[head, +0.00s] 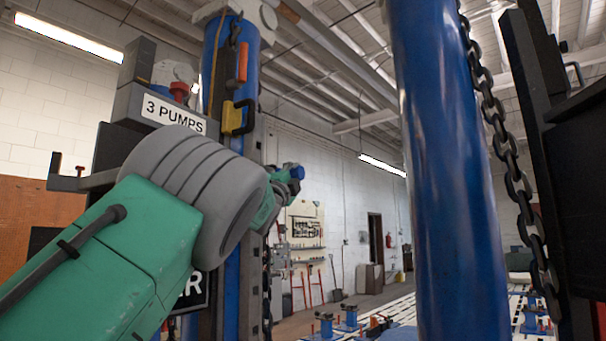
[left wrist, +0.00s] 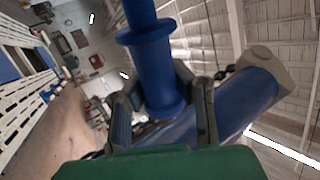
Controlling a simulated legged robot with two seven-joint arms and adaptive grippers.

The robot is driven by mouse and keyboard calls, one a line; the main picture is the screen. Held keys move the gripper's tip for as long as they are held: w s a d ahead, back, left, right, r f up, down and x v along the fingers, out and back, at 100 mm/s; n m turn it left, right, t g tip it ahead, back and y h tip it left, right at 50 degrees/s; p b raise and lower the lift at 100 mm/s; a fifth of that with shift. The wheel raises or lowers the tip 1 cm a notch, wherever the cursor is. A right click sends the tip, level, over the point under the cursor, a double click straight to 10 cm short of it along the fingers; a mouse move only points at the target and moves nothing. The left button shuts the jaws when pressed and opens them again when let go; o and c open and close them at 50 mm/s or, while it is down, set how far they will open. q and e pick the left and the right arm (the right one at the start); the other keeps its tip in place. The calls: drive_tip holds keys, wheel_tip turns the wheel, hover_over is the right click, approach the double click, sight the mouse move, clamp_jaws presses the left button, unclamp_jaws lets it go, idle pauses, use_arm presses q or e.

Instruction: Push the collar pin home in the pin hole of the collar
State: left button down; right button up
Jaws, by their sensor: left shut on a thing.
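My left gripper (head: 280,186) reaches in from the left in the head view, mostly hidden behind its own grey wrist. In the left wrist view its two dark fingers (left wrist: 165,98) are shut on a blue flanged, spool-like piece, which looks like the collar pin (left wrist: 150,68). My right gripper is not in view.
A thick blue post (head: 435,170) stands right of the left gripper, with a chain (head: 500,140) hanging beside it. Another blue post (head: 215,75) and a box marked "3 PUMPS" (head: 172,110) stand behind my arm. Dark framework (head: 545,130) edges the right.

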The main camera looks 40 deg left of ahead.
use_arm(q)
drive_tip(key=c, duration=1.3)
unclamp_jaws()
drive_tip(key=shift+s+a+r, duration=0.15)
drive_tip(key=shift+a+r, duration=0.05)
drive_tip(key=shift+a, duration=0.25)
drive_tip(key=shift+c, duration=0.2)
drive_tip(key=shift+a+f, duration=0.1)
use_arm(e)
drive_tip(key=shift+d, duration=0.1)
use_arm(q)
drive_tip(key=shift+f, duration=0.35)
drive_tip(key=shift+s+f, duration=0.15)
drive_tip(key=shift+f, duration=0.1)
drive_tip(key=v, duration=0.6)
drive_tip(key=shift+s+d, duration=0.25)
drive_tip(key=shift+s, duration=0.15)
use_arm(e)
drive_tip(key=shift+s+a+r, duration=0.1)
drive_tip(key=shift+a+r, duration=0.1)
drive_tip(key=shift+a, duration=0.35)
